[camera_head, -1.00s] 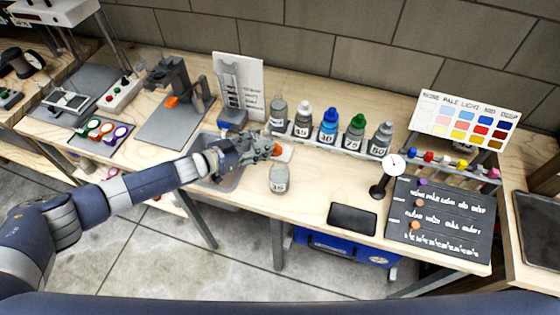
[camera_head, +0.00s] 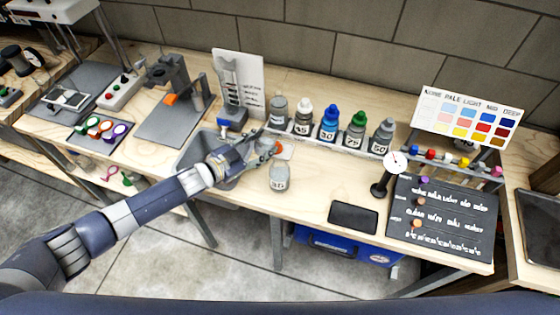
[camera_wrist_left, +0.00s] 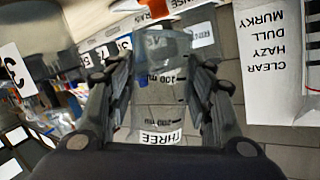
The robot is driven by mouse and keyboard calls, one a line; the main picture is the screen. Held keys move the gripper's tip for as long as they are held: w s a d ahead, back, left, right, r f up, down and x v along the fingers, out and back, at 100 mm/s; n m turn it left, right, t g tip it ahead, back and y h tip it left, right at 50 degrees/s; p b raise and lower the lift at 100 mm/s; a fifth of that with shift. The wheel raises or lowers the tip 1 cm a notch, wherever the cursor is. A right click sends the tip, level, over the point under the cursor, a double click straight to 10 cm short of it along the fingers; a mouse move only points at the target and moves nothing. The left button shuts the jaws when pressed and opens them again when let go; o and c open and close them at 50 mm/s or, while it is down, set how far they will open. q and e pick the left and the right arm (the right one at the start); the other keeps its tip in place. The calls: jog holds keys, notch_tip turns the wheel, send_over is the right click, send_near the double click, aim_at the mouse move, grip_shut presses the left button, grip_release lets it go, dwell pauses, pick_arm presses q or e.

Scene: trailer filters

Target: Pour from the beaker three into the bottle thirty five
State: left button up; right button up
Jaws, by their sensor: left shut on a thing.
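Beaker three (camera_wrist_left: 160,95) is clear, with volume marks and a "THREE" label, in the left wrist view. My left gripper (camera_wrist_left: 163,85) is shut on it, one finger on each side. In the head view my left gripper (camera_head: 262,143) is over the bench, behind and slightly left of bottle thirty five (camera_head: 279,180). There the beaker is hard to make out against the gripper. Bottle thirty five is a small grey-white bottle with a "35" label, upright near the bench's front edge. The gripper and the bottle look apart. My right gripper is not in view.
Several labelled bottles stand in a row behind, including the blue-topped bottle 30 (camera_head: 329,124). A grey basin (camera_head: 183,160) is left of the gripper. A clarity card (camera_head: 238,85) stands at the back. A black pad (camera_head: 353,216) and a dial gauge (camera_head: 395,163) are to the right.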

aim_at(258, 140)
pick_arm(q)
jog(key=shift+s+d+r+p, duration=0.1)
jog(key=shift+r+p, duration=0.25)
jog(key=shift+r, duration=0.25)
jog(key=shift+s+r+m+t+p, duration=0.2)
jog(key=shift+r+m, duration=0.2)
jog(key=shift+r, duration=0.05)
jog(key=shift+s+r+m+t+p, duration=0.15)
jog(key=shift+r+m+t+p, duration=0.05)
jog(key=shift+r+m, duration=0.25)
jog(key=shift+s+d+r, duration=0.1)
jog(key=shift+r, duration=0.25)
jog(key=shift+s+d+r+m+t+p, duration=0.2)
jog(key=shift+r+m+t+p, duration=0.2)
jog(key=shift+r, duration=0.2)
jog(key=shift+m+b, duration=0.25)
jog(key=shift+b, duration=0.15)
jog(key=shift+a+r+m, duration=0.15)
jog(key=shift+r+m, duration=0.05)
jog(key=shift+m, duration=0.3)
jog(key=shift+w+f+h+b, duration=0.1)
jog(key=shift+h+b, duration=0.2)
jog(key=shift+b, duration=0.35)
jog(key=shift+m, duration=0.3)
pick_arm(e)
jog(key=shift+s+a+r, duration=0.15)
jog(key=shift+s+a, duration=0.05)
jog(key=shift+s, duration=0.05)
